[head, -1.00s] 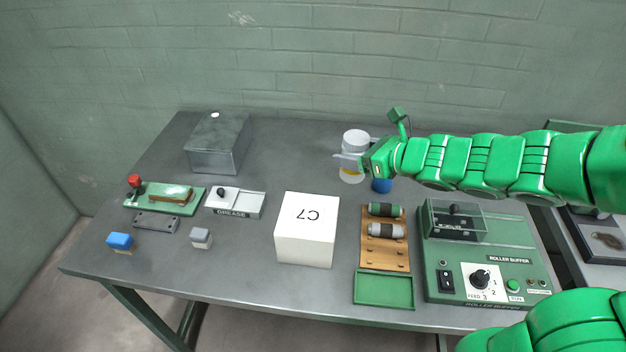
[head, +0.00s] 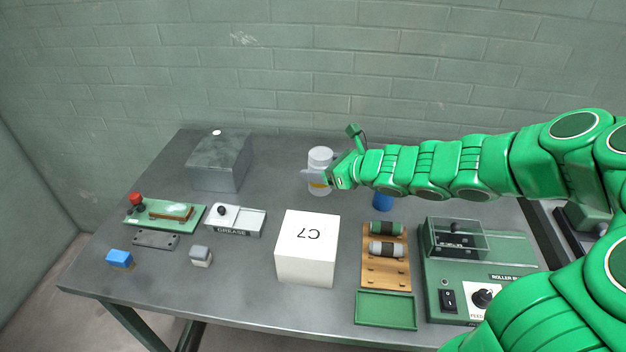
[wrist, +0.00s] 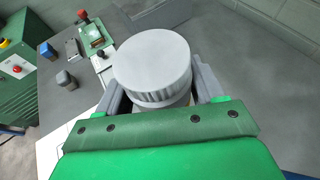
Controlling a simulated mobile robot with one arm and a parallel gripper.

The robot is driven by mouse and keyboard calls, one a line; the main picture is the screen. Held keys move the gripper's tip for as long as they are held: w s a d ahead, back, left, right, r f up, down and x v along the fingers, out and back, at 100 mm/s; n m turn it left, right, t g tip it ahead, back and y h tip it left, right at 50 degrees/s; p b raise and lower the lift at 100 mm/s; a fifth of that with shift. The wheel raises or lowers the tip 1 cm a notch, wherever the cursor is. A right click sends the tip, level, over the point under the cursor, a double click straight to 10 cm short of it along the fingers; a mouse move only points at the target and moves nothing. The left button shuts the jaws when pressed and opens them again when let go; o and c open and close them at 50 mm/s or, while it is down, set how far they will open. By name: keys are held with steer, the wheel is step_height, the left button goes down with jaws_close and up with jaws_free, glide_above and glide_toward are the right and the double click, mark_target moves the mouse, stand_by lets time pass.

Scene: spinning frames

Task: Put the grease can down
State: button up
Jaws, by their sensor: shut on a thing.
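The grease can is a pale can (head: 320,158) with a white lid and a yellow band low on its side. In the wrist view its grey-white ribbed lid (wrist: 153,62) fills the space between the fingers. My gripper (head: 318,178) is shut on the can, with one finger on each side, and the can looks upright. It is over the back middle of the table (head: 270,160); I cannot tell whether its base touches the surface. A flat holder labelled GREASE (head: 250,222) lies left of the can, nearer the front.
A grey metal box (head: 220,165) stands at the back left. A blue object (head: 383,200) is under my arm. A roller rack (head: 385,270) and roller buffer (head: 447,272) are at right. The table between grey box and can is clear.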

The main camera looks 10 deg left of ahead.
steer(key=shift+w+a+f, duration=0.45)
steer(key=shift+w+f, duration=0.7)
steer(key=shift+f, duration=0.5)
steer(key=shift+w+a+f, duration=0.4)
steer(key=shift+w+f, duration=0.8)
steer(key=shift+f, duration=0.5)
steer(key=shift+w+a+f, duration=0.45)
steer(key=shift+w+f, duration=0.7)
steer(key=shift+f, duration=0.5)
steer(key=shift+f, duration=0.15)
steer(key=o, duration=1.4)
steer(key=shift+v, duration=6.05)
